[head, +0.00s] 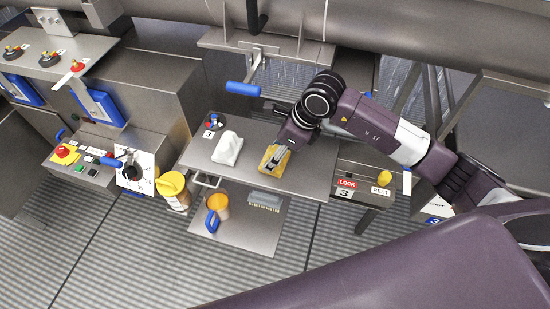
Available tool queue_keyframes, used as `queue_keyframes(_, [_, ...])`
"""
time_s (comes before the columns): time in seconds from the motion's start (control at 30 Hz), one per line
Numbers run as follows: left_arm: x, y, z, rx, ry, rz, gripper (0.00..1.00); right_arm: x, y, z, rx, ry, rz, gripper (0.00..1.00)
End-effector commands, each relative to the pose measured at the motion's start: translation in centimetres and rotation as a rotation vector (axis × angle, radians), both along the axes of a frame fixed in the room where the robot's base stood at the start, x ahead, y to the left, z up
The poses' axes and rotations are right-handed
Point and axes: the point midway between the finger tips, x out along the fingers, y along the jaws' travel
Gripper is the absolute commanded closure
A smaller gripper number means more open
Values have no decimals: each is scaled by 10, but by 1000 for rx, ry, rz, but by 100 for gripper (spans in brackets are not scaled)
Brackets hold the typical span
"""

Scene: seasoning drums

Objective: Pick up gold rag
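The gold rag (268,166) is a small yellow-gold crumpled cloth lying on the grey metal shelf (205,163) near its middle. My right arm reaches in from the right, and its gripper (277,158) points down at the rag. The grey fingertips overlap the rag's upper part. From this view I cannot tell whether the fingers are closed on the cloth or only resting over it. Part of the rag is hidden behind the gripper. My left gripper is not in view.
A lower shelf holds an orange container with a blue handle (217,208) and a brush (264,200). A yellow-lidded container (174,188) stands left. A lock box (347,186) is at right.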

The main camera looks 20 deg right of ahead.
Motion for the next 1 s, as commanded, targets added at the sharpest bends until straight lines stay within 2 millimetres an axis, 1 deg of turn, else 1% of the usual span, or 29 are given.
queue_keyframes(0.03, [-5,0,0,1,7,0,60,0,0,0,0,0,0,55])
queue_keyframes(0.27, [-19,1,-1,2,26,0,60,-1,0,0,0,1,0,80])
queue_keyframes(0.47, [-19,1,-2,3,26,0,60,-1,0,0,-1,2,0,81])
queue_keyframes(0.57, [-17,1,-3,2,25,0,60,0,0,4,-1,-1,1,81])
queue_keyframes(0.67, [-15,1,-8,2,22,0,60,1,0,17,1,-4,1,81])
queue_keyframes(0.9, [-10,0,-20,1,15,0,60,1,0,66,1,-5,1,81])
queue_keyframes(1.0, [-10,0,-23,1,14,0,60,1,0,82,0,-4,0,81])
